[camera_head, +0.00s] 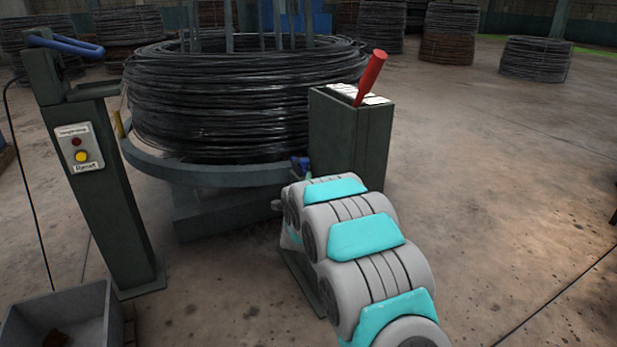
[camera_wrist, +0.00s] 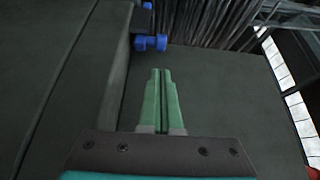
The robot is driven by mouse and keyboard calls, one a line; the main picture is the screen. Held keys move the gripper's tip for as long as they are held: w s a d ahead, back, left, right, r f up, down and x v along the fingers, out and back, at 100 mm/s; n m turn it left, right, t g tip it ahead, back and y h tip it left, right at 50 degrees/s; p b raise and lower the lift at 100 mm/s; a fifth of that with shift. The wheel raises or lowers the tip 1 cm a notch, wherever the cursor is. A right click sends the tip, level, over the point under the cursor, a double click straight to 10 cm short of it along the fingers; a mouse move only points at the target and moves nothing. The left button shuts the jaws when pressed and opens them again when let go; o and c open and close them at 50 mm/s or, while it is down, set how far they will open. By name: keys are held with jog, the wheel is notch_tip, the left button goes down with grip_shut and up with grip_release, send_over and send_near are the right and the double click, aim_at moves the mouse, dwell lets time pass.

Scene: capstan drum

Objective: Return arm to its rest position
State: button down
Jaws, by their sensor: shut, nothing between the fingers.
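My arm (camera_head: 350,250) reaches forward from the lower right in the head view, toward the base of the capstan drum. My gripper (camera_wrist: 161,75) shows in the wrist view with its two green fingers together and nothing between them. In the wrist view the fingers point toward a dark grey-green surface, with small blue parts (camera_wrist: 151,42) just beyond the tips. I cannot tell whether the fingers touch anything.
A wire coil (camera_head: 240,105) sits on the drum. A dark box (camera_head: 345,145) with a red lever (camera_head: 371,77) stands close behind my arm. A button post (camera_head: 98,180) and grey bin (camera_head: 85,318) are at left. Floor (camera_head: 500,190) at right is clear.

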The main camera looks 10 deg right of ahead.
dwell(0.3)
jog(key=s+r+n+g+y+p, duration=0.1)
jog(key=s+n+g, duration=0.5)
jog(key=s, duration=1.5)
jog(key=s+d+r+n+g+y+p, duration=0.1)
jog(key=s+r+n+g+p, duration=0.3)
jog(key=s, duration=1.8)
jog(key=s+d+r+n+g+y+p, duration=0.1)
jog(key=s+n+g, duration=0.8)
jog(key=s, duration=1.3)
jog(key=shift+s+r+n+y+p, duration=0.2)
jog(key=shift+r+n+y+p, duration=0.2)
jog(key=shift+r+n+p, duration=0.35)
